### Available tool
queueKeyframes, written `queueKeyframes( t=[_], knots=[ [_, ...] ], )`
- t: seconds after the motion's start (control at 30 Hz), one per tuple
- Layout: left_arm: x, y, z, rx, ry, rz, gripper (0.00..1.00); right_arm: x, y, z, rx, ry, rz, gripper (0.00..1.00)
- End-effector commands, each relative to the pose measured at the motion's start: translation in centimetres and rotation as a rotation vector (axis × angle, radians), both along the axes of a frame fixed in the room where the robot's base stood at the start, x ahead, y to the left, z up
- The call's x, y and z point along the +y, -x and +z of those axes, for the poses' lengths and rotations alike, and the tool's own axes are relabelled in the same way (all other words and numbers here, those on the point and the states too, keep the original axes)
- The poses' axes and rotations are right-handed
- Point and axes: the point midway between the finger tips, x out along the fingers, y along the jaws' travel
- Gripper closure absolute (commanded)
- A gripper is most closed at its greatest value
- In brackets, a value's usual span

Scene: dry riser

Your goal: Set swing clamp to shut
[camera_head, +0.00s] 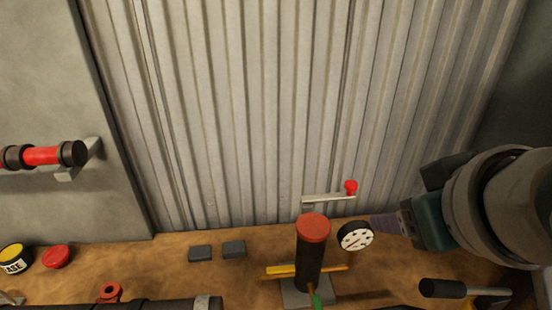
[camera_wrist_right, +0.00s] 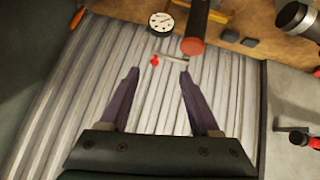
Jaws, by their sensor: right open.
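A pale flat arm (camera_head: 326,197) with a red knob (camera_head: 350,187) at its right end stands in front of the corrugated wall. It looks like the swing clamp's handle, but I cannot tell its set position. Its left end lies just behind a dark upright pipe with a red top (camera_head: 313,227), which hides its mount. In the right wrist view the red knob (camera_wrist_right: 154,61) shows just beyond the fingertips, between them. My right gripper (camera_head: 384,225) comes in from the right, beside the gauge. Its purple fingers (camera_wrist_right: 160,74) are spread and empty, apart from the knob. My left gripper is out of view.
A round white gauge (camera_head: 355,236) stands close to the right fingertips. A yellow bar (camera_head: 282,271) crosses the pipe's foot. Two grey blocks (camera_head: 233,249), a red puck (camera_head: 56,257) and a yellow-topped can (camera_head: 13,259) lie to the left. The corrugated wall (camera_head: 230,110) closes the back.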

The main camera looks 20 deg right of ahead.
Motion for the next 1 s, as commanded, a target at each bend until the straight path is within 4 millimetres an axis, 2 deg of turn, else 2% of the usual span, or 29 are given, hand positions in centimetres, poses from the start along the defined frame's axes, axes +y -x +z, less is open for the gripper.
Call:
queueKeyframes(
  t=[0.03, 0.1, 0.4, 0.6, 0.7, 0.8, 1.0],
  knots=[
    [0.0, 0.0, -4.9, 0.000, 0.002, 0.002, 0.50, -0.5, -1.4, -3.9, -0.052, 0.016, -0.027, 0.37],
    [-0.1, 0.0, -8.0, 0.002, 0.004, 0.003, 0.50, -1.2, -3.1, -5.6, -0.125, 0.037, -0.069, 0.37],
    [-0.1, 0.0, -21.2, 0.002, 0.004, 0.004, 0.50, -3.4, -9.6, -11.4, -0.448, 0.112, -0.209, 0.37],
    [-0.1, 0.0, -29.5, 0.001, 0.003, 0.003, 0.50, -4.2, -12.7, -13.8, -0.667, 0.154, -0.269, 0.37],
    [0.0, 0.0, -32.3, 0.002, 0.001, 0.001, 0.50, -4.4, -13.7, -14.2, -0.754, 0.169, -0.287, 0.37],
    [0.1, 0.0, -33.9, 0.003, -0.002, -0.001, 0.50, -4.4, -14.3, -14.2, -0.815, 0.179, -0.295, 0.37],
    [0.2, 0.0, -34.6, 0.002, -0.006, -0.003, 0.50, -4.6, -15.0, -13.5, -0.862, 0.189, -0.301, 0.37]
  ],
)
